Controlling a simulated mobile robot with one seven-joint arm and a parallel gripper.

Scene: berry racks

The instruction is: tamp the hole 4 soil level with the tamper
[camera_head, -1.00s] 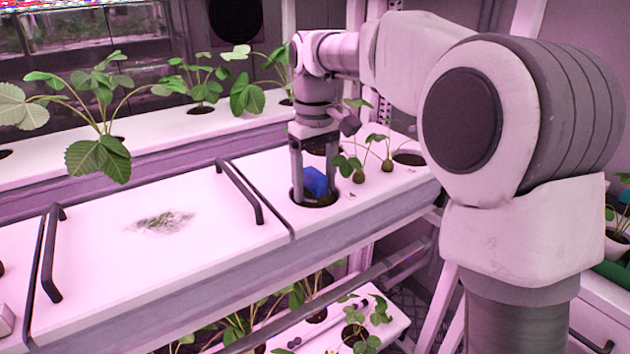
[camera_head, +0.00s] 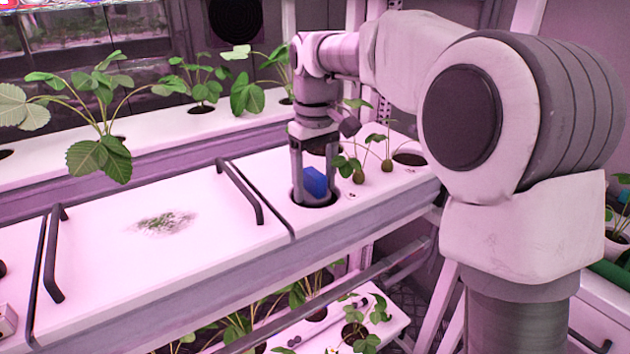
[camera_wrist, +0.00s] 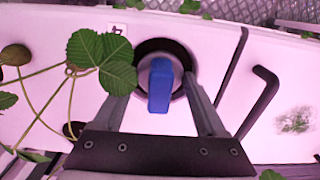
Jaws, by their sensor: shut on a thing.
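My gripper (camera_head: 314,197) points down over a round dark hole (camera_head: 327,202) in the white rack panel, and its fingertips reach the hole's opening. It is shut on the blue tamper (camera_head: 316,181), which stands between the fingers. In the wrist view the tamper (camera_wrist: 160,85) sits over the dark hole (camera_wrist: 180,50), with a finger on each side. The tamper's lower end and the soil surface are hidden.
Strawberry seedlings (camera_head: 360,164) stand just right of the gripper, and a leaf (camera_wrist: 103,58) hangs beside it in the wrist view. An open hole (camera_head: 409,158) lies farther right. A black handle (camera_head: 240,192) rises to the left. A panel (camera_head: 110,270) carries scattered debris (camera_head: 165,221).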

